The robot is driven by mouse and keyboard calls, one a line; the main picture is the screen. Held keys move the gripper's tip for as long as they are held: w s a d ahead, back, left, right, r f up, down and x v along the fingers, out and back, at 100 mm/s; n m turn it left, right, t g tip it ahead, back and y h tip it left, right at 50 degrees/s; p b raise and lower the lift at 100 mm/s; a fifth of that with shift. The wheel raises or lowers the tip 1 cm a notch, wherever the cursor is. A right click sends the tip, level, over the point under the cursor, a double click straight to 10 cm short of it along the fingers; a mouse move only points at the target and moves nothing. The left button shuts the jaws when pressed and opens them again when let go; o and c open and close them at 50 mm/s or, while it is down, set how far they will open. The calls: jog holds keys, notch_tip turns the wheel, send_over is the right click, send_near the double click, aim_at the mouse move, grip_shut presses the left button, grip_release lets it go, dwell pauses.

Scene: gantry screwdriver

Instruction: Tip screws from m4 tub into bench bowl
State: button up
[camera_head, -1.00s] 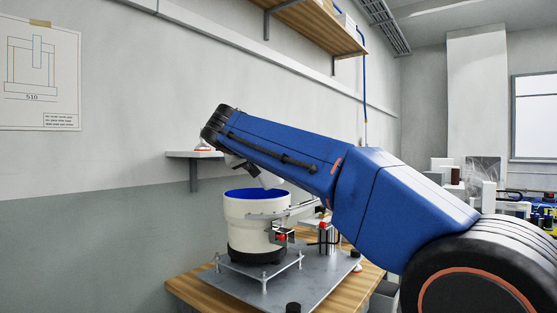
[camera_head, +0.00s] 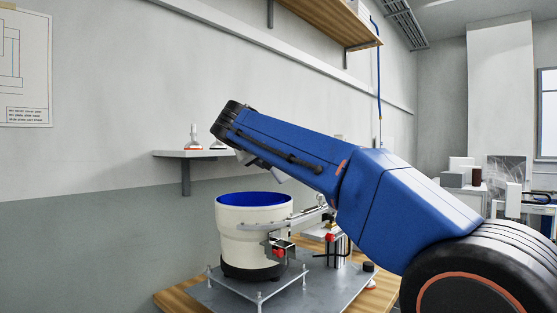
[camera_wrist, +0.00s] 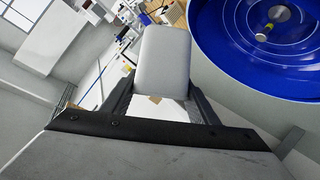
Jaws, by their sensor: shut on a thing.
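The bench bowl (camera_head: 252,222) is a cream drum with a blue inside, standing on a metal plate on the wooden bench. In the wrist view its blue spiral interior (camera_wrist: 235,60) fills the upper right, with a grey centre and a small yellowish bit in it. My gripper (camera_wrist: 160,98) is shut on a pale grey, rounded tub (camera_wrist: 163,60), which I take to be the m4 tub. The tub is left of the bowl in that view, apart from its rim. The tub's contents are not visible. In the head view my blue arm mostly hides the gripper, above the bowl.
A chute and bracket with a red knob (camera_head: 278,252) stick out at the bowl's right. Short posts stand around the metal plate (camera_head: 240,297). A wooden shelf (camera_head: 335,22) hangs above.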

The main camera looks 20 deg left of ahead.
jog(key=shift+s+a+f+n+t+h, duration=0.15)
jog(key=shift+a+n+h, duration=0.15)
jog(key=shift+a+n, duration=0.2)
jog(key=shift+w+a+f+n+t+h, duration=0.1)
jog(key=shift+a+n+t+h, duration=0.05)
jog(key=shift+a+n+h, duration=0.3)
jog(key=shift+s+a+f+n+h, duration=0.15)
jog(key=shift+a+f+n+h, duration=0.15)
jog(key=shift+n, duration=0.65)
jog(key=a+n+t, duration=0.1)
jog(key=n, duration=0.3)
jog(key=a+f+n+t, duration=0.1)
jog(key=n+t, duration=0.1)
jog(key=n, duration=0.2)
jog(key=a+f+n+t, duration=0.1)
jog(key=a+n+t, duration=0.1)
jog(key=n, duration=0.3)
jog(key=shift+s+h, duration=0.25)
jog(key=shift+h, duration=0.1)
jog(key=shift+t, duration=0.3)
jog(key=shift+f+n, duration=0.3)
dwell(0.7)
notch_tip(320, 180, up, 8)
jog(key=shift+f, duration=0.2)
dwell(0.3)
